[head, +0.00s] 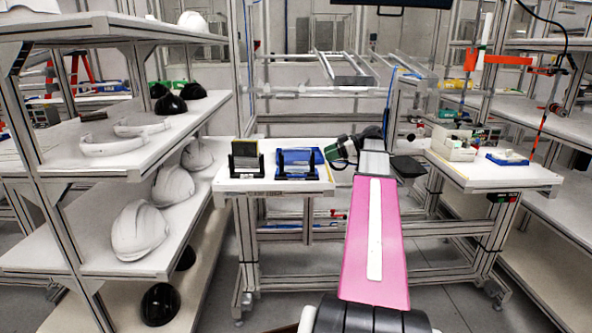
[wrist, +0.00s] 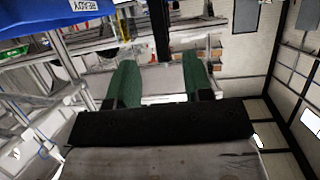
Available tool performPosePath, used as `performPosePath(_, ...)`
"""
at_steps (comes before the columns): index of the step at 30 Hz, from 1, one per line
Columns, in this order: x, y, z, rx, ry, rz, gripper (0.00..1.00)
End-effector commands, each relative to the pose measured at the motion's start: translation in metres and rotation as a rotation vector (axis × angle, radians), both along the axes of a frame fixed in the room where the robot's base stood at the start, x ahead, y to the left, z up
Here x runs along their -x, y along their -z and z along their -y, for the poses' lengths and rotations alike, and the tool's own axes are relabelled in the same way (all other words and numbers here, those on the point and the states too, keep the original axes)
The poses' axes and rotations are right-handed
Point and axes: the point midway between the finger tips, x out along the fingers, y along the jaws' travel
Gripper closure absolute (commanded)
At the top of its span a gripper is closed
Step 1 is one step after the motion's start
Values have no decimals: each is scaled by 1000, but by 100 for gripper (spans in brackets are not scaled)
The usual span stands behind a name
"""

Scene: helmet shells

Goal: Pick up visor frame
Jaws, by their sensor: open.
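Two white curved bands that look like visor frames lie on the middle tier of the left shelf in the head view. The nearer, larger visor frame (head: 112,148) lies near the tier's front edge. A second visor frame (head: 143,129) lies just behind it. My gripper (head: 338,152) is far to the right of both, at the right end of the small table. Its green fingers (wrist: 160,64) are apart in the wrist view, with nothing clearly held between them. Neither frame can be made out in the wrist view.
The small table (head: 235,185) holds a black holder (head: 246,158) and a blue holder (head: 298,160) beside my gripper. White helmet shells (head: 140,229) fill the tier below the frames, and dark shells (head: 171,104) stand behind them. Shelf posts (head: 62,205) border the left shelf. Floor shows before the table.

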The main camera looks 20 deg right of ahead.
Motion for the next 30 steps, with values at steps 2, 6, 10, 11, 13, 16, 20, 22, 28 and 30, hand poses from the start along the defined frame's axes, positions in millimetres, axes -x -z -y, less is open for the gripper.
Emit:
performPosePath(2, -3, 6, -13, 0, -2, -1, 54)
performPosePath(6, -8, 12, -27, -1, -1, -2, 54)
performPosePath(10, -10, 15, -32, 0, 0, -1, 54)
performPosePath(11, -11, 16, -34, 0, 0, -1, 54)
performPosePath(13, -12, 19, -40, 0, -1, -1, 54)
performPosePath(16, -16, 25, -52, -1, -1, -2, 54)
performPosePath(20, -21, 32, -68, -1, -1, -2, 54)
performPosePath(22, -23, 34, -72, 0, -1, -1, 54)
performPosePath(28, -24, 35, -73, 1, 0, -1, 54)
performPosePath(30, -24, 35, -73, 1, 0, -1, 67)
